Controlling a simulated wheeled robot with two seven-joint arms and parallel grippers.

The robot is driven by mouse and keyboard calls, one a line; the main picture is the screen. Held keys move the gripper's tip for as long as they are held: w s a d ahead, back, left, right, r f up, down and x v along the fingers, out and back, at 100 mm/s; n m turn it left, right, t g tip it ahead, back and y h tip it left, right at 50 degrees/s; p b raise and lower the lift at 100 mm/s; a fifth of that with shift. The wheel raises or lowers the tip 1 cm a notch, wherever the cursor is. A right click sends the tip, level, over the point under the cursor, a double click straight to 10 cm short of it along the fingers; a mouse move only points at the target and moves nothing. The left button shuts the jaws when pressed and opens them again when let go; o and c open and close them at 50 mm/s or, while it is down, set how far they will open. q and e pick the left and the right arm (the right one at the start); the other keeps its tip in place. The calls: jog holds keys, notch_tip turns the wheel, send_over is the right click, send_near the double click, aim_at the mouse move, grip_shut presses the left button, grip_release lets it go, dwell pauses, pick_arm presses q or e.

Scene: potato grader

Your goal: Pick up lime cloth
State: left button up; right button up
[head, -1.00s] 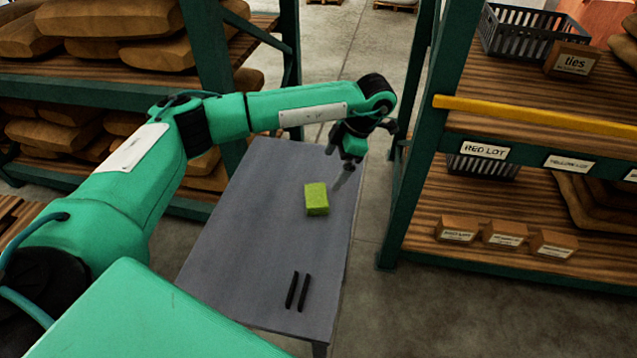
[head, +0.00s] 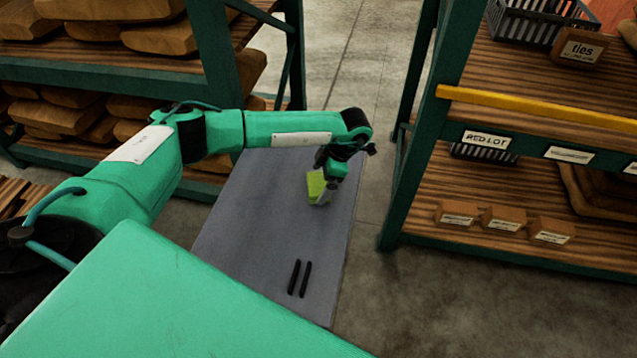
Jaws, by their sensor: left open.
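The lime cloth (head: 315,184) is a small folded yellow-green block on the grey table (head: 255,225), toward its far right part. My left gripper (head: 322,192) is over the cloth from above, its dark fingers pointing down and open. The gripper hides the right part of the cloth, and I cannot tell whether the fingers touch it. My right gripper is not in view.
Two short black bars (head: 299,278) lie on the near part of the table. A shelf of brown sacks (head: 165,37) stands at left. The right rack holds small labelled boxes (head: 503,220) and a dark crate (head: 540,20).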

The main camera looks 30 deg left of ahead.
pick_arm(q)
jog(key=shift+x, duration=1.05)
jog(key=shift+f, duration=0.2)
jog(key=c, duration=0.9)
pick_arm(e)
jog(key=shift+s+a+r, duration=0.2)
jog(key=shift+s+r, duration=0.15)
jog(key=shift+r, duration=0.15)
pick_arm(q)
jog(key=shift+r, duration=0.1)
